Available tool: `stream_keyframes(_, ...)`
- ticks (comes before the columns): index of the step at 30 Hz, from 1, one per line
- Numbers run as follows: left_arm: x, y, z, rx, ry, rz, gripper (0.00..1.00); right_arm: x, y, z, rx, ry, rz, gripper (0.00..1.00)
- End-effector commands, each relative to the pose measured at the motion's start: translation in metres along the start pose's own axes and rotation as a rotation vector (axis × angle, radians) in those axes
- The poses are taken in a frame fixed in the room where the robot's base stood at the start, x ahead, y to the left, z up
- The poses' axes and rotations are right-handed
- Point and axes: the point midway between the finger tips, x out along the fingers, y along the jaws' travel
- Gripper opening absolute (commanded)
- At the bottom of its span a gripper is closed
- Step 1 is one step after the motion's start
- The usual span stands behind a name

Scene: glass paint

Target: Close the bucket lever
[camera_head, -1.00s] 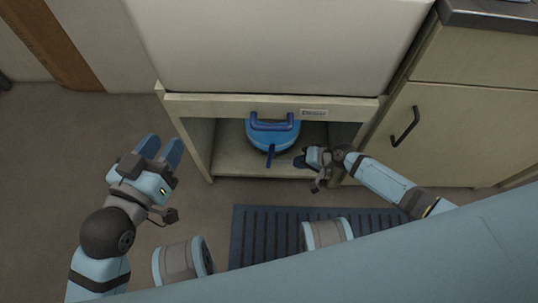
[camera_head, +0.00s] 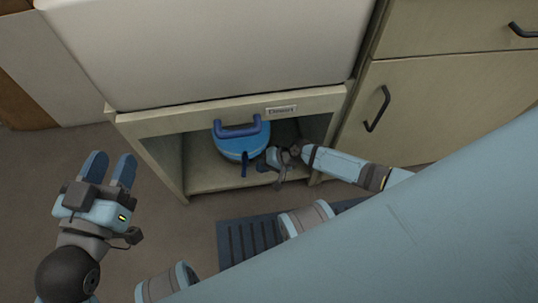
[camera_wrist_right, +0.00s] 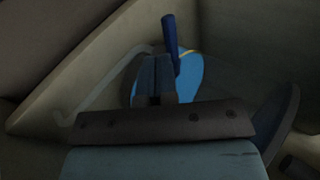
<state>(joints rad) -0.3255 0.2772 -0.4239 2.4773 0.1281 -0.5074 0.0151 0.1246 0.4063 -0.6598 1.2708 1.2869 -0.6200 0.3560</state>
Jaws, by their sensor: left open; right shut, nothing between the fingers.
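The blue bucket (camera_head: 238,147) sits inside the open compartment under the sink, with a dark blue carrying handle (camera_head: 238,131) across its top. A short dark lever (camera_head: 244,164) sticks out from its front towards me. My right gripper (camera_head: 264,160) is shut and empty, at the right front of the bucket close to the lever; I cannot tell if it touches. In the right wrist view, the shut fingers (camera_wrist_right: 154,80) point at the bucket (camera_wrist_right: 195,75), and the dark blue lever (camera_wrist_right: 171,42) stands just beside their tips. My left gripper (camera_head: 108,170) is open and empty, left of the compartment.
The compartment's frame (camera_head: 165,165) surrounds the bucket, with its top rail above and a side post close to my right arm. A cabinet door with a black handle (camera_head: 377,108) is on the right. A dark ribbed mat (camera_head: 245,240) lies on the floor in front.

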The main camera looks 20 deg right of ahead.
Motion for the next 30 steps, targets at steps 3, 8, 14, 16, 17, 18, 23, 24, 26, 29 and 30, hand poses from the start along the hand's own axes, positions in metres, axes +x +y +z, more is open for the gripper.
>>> stream_keyframes(3,0.002,-0.004,0.005,0.054,0.027,-0.002,0.43,0.024,0.002,-0.001,-0.001,0.0,-0.001,0.0)
stream_keyframes(8,0.005,-0.009,0.0,0.114,0.064,-0.006,0.43,0.04,0.001,-0.001,-0.001,0.0,-0.001,0.0)
stream_keyframes(14,0.005,-0.012,-0.004,0.149,0.078,-0.004,0.43,0.045,0.0,-0.001,0.0,0.001,0.001,0.0)
stream_keyframes(16,0.005,-0.012,-0.005,0.149,0.078,-0.005,0.43,0.044,0.0,-0.001,0.0,0.001,0.001,0.0)
stream_keyframes(17,0.005,-0.012,-0.005,0.149,0.079,-0.005,0.43,0.044,0.0,-0.001,0.0,0.001,0.001,0.0)
stream_keyframes(18,0.005,-0.011,-0.005,0.148,0.079,-0.005,0.43,0.044,0.0,-0.001,0.0,0.001,0.001,0.0)
stream_keyframes(23,0.005,-0.011,-0.005,0.142,0.077,-0.005,0.43,0.044,0.0,0.0,0.0,0.001,0.0,0.0)
stream_keyframes(24,0.005,-0.011,-0.005,0.14,0.077,-0.005,0.43,0.044,0.0,0.0,0.0,0.001,0.0,0.0)
stream_keyframes(26,0.004,-0.01,-0.005,0.136,0.074,-0.004,0.43,0.044,-0.001,0.002,0.002,0.003,0.0,0.0)
stream_keyframes(29,0.004,-0.01,-0.007,0.125,0.069,-0.003,0.43,0.045,-0.002,0.005,0.005,0.006,0.001,0.0)
stream_keyframes(30,0.004,-0.009,-0.008,0.119,0.067,-0.002,0.43,0.045,-0.003,0.008,0.007,0.008,0.001,0.0)
